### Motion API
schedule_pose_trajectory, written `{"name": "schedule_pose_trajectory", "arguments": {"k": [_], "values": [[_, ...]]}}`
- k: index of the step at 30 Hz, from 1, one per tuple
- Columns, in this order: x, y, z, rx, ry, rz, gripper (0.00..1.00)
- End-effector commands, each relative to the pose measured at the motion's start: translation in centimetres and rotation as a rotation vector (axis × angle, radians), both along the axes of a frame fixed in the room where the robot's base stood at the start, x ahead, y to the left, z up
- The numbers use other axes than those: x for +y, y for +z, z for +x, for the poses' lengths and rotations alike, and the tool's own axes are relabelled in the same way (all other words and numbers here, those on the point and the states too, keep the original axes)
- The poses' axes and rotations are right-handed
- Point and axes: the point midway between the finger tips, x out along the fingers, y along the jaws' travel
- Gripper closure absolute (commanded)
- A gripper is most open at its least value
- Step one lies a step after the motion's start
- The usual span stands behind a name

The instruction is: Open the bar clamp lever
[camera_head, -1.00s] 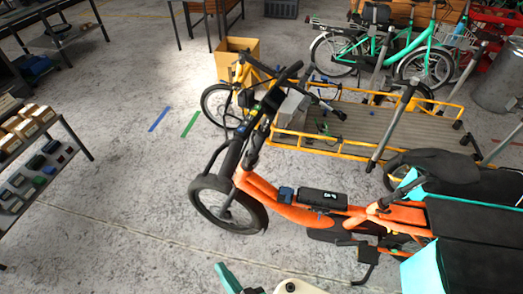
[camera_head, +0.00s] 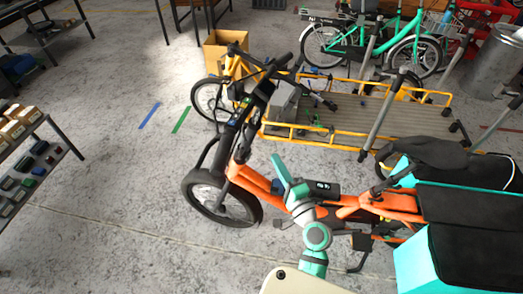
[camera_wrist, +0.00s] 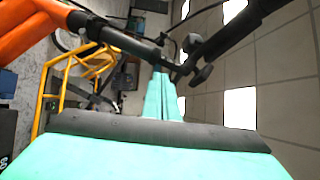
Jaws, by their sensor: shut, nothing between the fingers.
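An orange cargo bike (camera_head: 262,180) stands in the middle of the head view, with a black handlebar (camera_head: 270,78) at the top of its dark front column. My teal gripper (camera_head: 279,166) is above the bike's frame, below and right of the handlebar. In the wrist view, the gripper fingers (camera_wrist: 162,98) are shut together and empty. No contact with the fingers shows.
A yellow-railed cargo bike (camera_head: 345,115) stands behind the orange one. A teal box with a black lid (camera_head: 420,262) is at the right. Shelves of small boxes (camera_head: 40,150) are at the left. The floor (camera_head: 110,215) between shelves and bike is clear.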

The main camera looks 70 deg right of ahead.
Motion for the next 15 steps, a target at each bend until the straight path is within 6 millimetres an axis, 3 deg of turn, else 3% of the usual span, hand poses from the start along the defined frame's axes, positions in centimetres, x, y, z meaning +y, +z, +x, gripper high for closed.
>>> {"name": "schedule_pose_trajectory", "arguments": {"k": [15], "values": [[-5.8,1.0,6.4,0.001,0.001,-0.003,1.0]]}}
